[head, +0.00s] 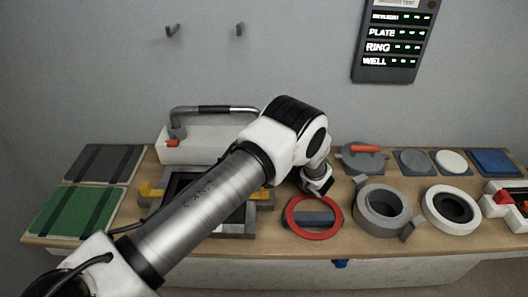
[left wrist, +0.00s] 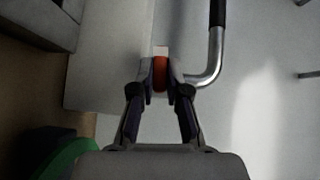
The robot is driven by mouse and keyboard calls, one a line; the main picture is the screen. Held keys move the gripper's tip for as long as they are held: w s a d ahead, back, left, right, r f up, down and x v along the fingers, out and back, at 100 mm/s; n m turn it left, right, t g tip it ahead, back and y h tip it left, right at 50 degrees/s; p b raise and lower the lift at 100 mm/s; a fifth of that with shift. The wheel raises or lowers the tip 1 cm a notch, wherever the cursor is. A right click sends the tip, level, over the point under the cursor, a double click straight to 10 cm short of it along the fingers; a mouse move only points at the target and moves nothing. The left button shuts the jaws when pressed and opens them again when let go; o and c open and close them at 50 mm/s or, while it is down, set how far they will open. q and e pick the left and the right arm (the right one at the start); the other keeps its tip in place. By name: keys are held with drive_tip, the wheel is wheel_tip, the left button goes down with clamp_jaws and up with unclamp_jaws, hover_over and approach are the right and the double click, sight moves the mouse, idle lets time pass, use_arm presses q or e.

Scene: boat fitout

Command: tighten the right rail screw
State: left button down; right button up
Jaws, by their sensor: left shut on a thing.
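The grey rail (head: 190,112) with a black grip stands on a white block (head: 200,152) at the back of the bench. A red screw (head: 172,143) shows at its left foot. The rail's right foot is hidden behind my left arm in the head view. In the left wrist view my left gripper (left wrist: 160,80) is shut on a red-orange piece, the right rail screw (left wrist: 160,70), beside the rail's bent end (left wrist: 212,75). The head view does not show these fingers. My right gripper is not in view.
A dark framed well (head: 235,229) lies in front of the block. A red ring (head: 290,217), a grey ring part (head: 369,217) and a white one (head: 437,219) lie to the right. Green (head: 45,218) and grey pads (head: 85,163) are at the left. A display (head: 390,72) hangs above.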

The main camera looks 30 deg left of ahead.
use_arm(q)
drive_tip(key=shift+w+r, duration=0.1)
drive_tip(key=shift+r, duration=0.05)
drive_tip(key=c, duration=1.3)
unclamp_jaws()
drive_tip(key=shift+o, duration=0.7)
drive_tip(key=v, duration=1.2)
drive_tip(key=shift+a, duration=0.1)
